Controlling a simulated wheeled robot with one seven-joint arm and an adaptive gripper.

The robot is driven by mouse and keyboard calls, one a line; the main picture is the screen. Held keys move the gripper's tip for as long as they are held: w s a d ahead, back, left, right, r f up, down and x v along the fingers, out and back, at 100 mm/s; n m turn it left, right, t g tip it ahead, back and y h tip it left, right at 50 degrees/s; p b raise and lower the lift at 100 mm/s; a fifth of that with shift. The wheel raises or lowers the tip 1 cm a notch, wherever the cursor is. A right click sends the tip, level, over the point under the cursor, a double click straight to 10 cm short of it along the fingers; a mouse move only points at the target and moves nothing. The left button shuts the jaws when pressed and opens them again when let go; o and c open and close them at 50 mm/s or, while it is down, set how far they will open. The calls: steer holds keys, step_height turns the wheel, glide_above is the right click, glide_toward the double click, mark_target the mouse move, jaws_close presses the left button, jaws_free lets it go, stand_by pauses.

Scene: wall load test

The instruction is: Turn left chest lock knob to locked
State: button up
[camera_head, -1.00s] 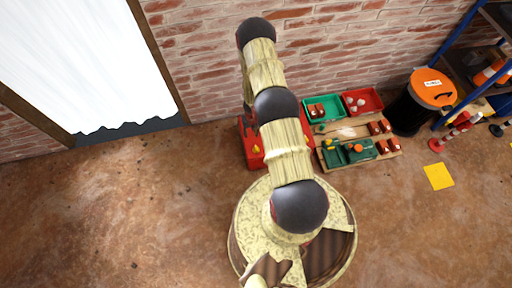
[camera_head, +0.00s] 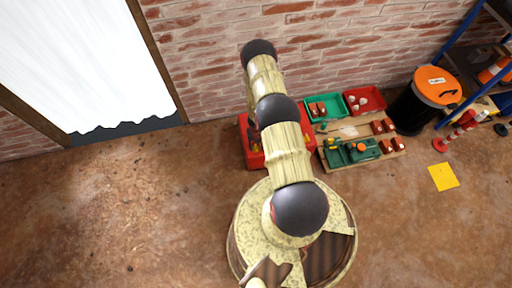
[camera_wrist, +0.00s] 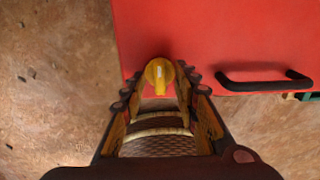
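The red chest (camera_head: 256,152) stands by the brick wall in the head view, mostly hidden behind my arm. In the wrist view the chest's red face (camera_wrist: 200,35) fills the upper right. A yellow lock knob (camera_wrist: 159,73) with a pale mark sits near its left edge. My gripper (camera_wrist: 158,85) is open, with its two fingers on either side of the knob. I cannot tell whether the fingers touch it. In the head view the gripper is hidden by the arm.
A black handle (camera_wrist: 264,82) is on the chest right of the knob. A wooden board (camera_head: 385,155) with green and red parts, green (camera_head: 325,106) and red (camera_head: 364,101) trays, and a black bin with orange lid (camera_head: 437,86) stand to the right. Floor at left is clear.

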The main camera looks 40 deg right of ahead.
steer(key=shift+c, duration=1.2)
jaws_close()
